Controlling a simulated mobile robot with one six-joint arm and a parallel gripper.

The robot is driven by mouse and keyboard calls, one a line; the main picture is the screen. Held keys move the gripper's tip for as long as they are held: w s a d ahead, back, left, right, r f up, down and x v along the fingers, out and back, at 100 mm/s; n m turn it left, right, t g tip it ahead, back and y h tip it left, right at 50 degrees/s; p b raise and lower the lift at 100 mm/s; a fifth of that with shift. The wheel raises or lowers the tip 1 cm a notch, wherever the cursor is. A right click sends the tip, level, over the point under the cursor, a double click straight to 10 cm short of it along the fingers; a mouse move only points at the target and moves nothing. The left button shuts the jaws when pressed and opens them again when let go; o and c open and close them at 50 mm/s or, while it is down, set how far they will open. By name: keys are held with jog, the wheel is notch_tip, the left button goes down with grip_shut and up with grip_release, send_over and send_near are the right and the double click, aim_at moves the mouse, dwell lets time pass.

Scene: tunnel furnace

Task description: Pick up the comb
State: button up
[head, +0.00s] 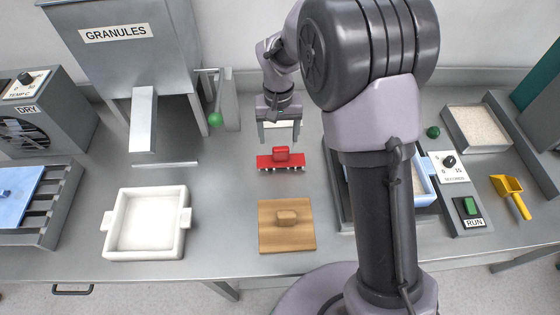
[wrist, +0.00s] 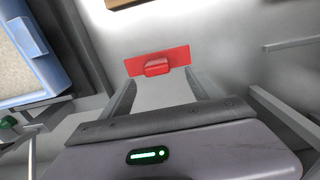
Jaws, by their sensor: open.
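The comb (head: 265,161) is a red flat bar with a raised red grip block on top and short pale teeth along its front edge. It lies on the grey metal table near the middle. In the wrist view, the comb (wrist: 178,54) lies just beyond the fingertips, with its grip block facing up. My gripper (head: 279,137) is open and stands just behind the comb in the head view, apart from it. In the wrist view, my gripper (wrist: 162,86) has its two fingers spread with nothing held between them.
A wooden board (head: 269,240) with a knob lies in front of the comb. A white tray (head: 113,247) is to the left, below the granules hopper (head: 165,60). A blue-rimmed tray (wrist: 62,79) is beside my arm. A yellow scoop (head: 506,184) lies right. Bare table surrounds the comb.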

aim_at(281, 148)
notch_tip(281, 148, down, 3)
jog(key=shift+f+b, duration=0.1)
jog(key=shift+b, duration=0.2)
jog(key=f, duration=0.1)
jog(key=f+b, duration=0.1)
jog(key=f, duration=0.1)
jog(key=f+b, duration=0.1)
jog(key=f, duration=0.1)
jog(key=shift+d+f, duration=0.25)
jog(key=shift+d, duration=0.1)
jog(key=shift+r, duration=0.15)
jog(key=shift+c, duration=0.6)
grip_shut()
